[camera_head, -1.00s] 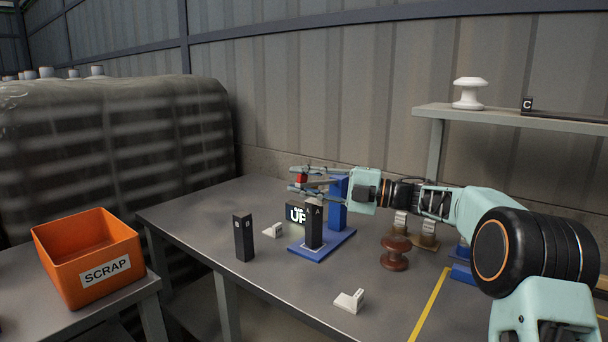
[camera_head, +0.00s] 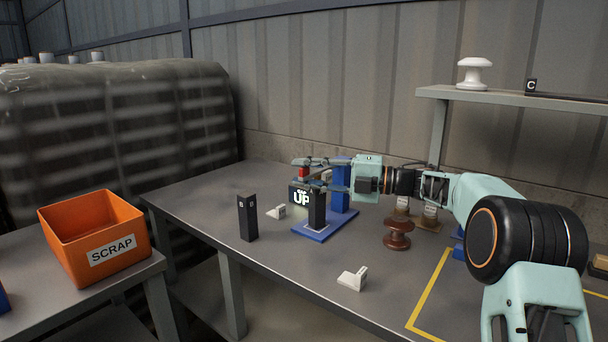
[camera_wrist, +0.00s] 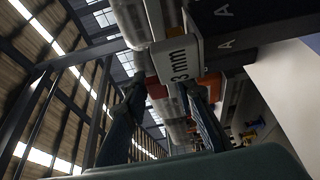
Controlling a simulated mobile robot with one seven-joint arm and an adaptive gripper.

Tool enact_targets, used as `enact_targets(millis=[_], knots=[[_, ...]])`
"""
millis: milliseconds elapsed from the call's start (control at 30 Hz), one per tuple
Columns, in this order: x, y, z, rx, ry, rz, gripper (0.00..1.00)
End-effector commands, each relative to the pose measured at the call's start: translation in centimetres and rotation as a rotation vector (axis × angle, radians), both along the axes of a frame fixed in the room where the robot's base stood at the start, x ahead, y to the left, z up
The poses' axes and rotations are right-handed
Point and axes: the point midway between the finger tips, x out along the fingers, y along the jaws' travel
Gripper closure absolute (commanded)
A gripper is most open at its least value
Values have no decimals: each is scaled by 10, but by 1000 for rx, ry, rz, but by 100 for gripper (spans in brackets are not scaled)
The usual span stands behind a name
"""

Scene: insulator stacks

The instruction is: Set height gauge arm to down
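The height gauge stands on a blue base plate (camera_head: 318,230) with a blue column (camera_head: 341,190), and its dark display (camera_head: 300,197) reads "UP". A small red part (camera_head: 303,171) of it lies between the fingers of my gripper (camera_head: 308,173), just above the display. The fingers, one above the other, stand apart. In the wrist view my gripper (camera_wrist: 160,95) also shows its fingers apart, with a red piece (camera_wrist: 155,88) between them, close to the left finger. A "3 mm" label (camera_wrist: 180,60) is beside it. Contact is hard to tell.
A black block A (camera_head: 317,210) stands at the gauge. Block B (camera_head: 247,218) is left of it. White pieces (camera_head: 352,279) and a brown insulator (camera_head: 398,235) are on the bench. An orange scrap bin (camera_head: 92,240) is far left; a shelf (camera_head: 510,97) is at back right.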

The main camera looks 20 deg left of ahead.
Motion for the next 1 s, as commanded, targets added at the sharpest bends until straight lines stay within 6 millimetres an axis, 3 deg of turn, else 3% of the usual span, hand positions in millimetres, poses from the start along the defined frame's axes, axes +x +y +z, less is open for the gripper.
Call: enact_targets(millis=[467,1000], knots=[[-1,-6,-1,-1,6,2,67],[0,-105,-1,-1,4,0,67]])
